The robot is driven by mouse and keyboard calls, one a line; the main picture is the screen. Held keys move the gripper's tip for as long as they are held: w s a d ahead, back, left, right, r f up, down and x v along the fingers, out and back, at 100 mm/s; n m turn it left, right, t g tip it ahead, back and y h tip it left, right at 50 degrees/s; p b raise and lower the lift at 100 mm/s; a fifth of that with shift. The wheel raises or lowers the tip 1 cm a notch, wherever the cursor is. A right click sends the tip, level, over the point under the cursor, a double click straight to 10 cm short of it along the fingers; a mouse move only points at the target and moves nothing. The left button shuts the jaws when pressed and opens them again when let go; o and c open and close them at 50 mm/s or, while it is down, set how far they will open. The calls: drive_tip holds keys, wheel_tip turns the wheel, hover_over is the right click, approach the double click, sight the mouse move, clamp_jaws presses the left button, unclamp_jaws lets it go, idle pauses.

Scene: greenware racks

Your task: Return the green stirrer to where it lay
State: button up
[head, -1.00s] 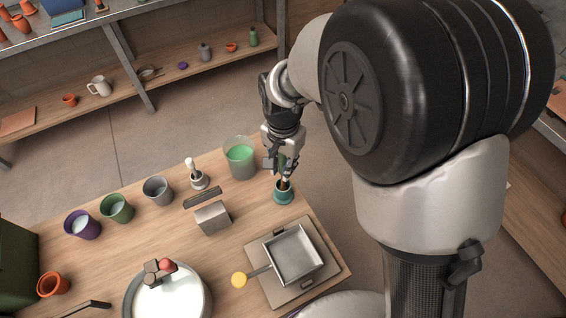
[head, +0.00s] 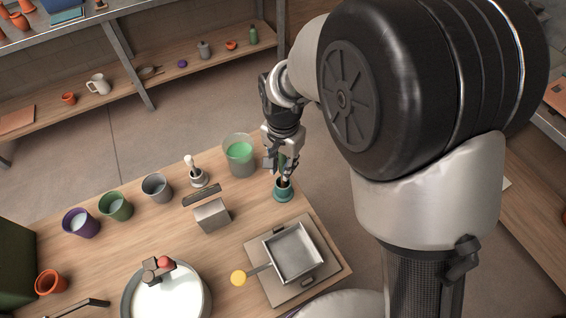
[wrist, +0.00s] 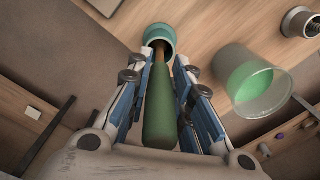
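The green stirrer (wrist: 160,118) stands handle up between the fingers of my gripper (wrist: 172,75) in the wrist view. Its brown lower part goes into the teal pot (wrist: 160,34). Both fingers stand beside the stirrer, and a gap shows between it and the right finger, so my gripper looks open around it. In the head view my gripper (head: 283,165) is just above the teal pot (head: 283,190) at the table's far right edge. The stirrer's lower end is hidden inside the pot.
A clear beaker of green liquid (head: 239,165) stands close to the left of my gripper. Several cups line the left side.

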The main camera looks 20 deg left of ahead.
drive_tip(key=o, duration=0.4)
drive_tip(key=shift+o, duration=0.2)
wheel_tip(320, 180, up, 12)
drive_tip(key=shift+d+r, duration=0.25)
drive_tip(key=s+d+r+t, duration=0.1)
drive_tip(key=d+r, duration=0.3)
drive_tip(key=d, duration=0.5)
drive_tip(key=s+d+r+t, duration=0.1)
drive_tip(key=d+r, duration=0.3)
drive_tip(key=d, duration=0.5)
drive_tip(key=s+d+n+t, duration=0.1)
drive_tip(key=s+d+t, duration=0.1)
drive_tip(key=s+d, duration=0.8)
drive_tip(key=shift+s+d+n+t, duration=0.3)
drive_tip(key=shift+s+d+n, duration=0.1)
drive_tip(key=shift+d, duration=0.85)
